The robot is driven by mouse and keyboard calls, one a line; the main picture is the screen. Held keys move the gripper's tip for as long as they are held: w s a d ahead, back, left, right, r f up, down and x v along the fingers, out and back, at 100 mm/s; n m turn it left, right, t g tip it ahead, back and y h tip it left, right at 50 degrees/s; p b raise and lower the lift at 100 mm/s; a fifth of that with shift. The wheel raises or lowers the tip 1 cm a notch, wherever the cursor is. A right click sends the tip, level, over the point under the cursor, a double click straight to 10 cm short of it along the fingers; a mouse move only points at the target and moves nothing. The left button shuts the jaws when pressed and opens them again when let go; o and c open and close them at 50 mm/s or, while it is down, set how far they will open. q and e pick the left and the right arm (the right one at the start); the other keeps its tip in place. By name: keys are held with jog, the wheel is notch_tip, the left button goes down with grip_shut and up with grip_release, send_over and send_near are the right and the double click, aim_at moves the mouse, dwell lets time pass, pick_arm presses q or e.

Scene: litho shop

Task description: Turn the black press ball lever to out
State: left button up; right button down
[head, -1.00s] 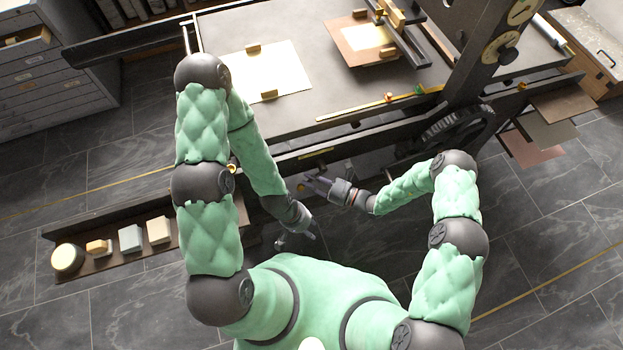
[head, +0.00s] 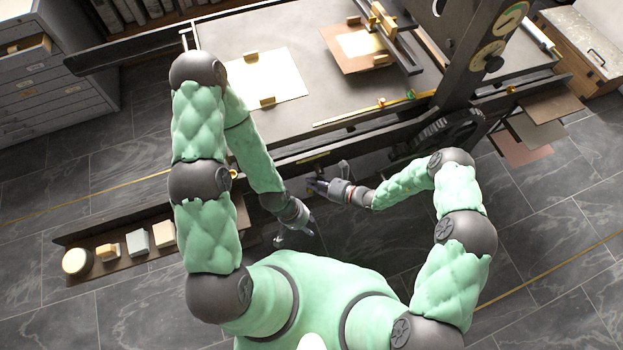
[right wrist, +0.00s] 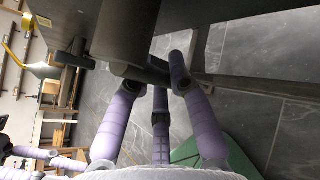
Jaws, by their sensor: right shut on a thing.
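My right gripper (head: 312,186) is under the front edge of the press bed. In the right wrist view its purple fingers (right wrist: 158,88) are shut around a dark bar (right wrist: 148,74), which I take to be the black press ball lever. The fingers cover much of the lever, so its ball end and exact angle are hidden. A thick dark cylinder (right wrist: 125,32) stands just beyond the fingers in that view. My left gripper (head: 292,238) hangs low near my body, apart from the press; its fingers are too small and dark to judge.
The press bed (head: 290,45) spans the top, carrying white paper (head: 265,78) and a brown board (head: 340,60). The dark press upright (head: 470,60) with dials stands to the right. A low shelf (head: 120,268) with several blocks lies left. Tiled floor is open at right.

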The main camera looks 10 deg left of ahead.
jog(key=shift+w+d+f+n+t+h+p, duration=0.15)
jog(key=shift+w+d+n+t+h+p, duration=0.25)
jog(key=shift+h+p, duration=0.6)
jog(key=shift+w+d+f+n+t+h+p, duration=0.15)
jog(key=shift+d+n+h+p, duration=0.4)
jog(key=shift+p, duration=0.8)
jog(key=c, duration=1.1)
grip_release()
jog(key=v, duration=1.2)
jog(key=shift+a+r, duration=0.1)
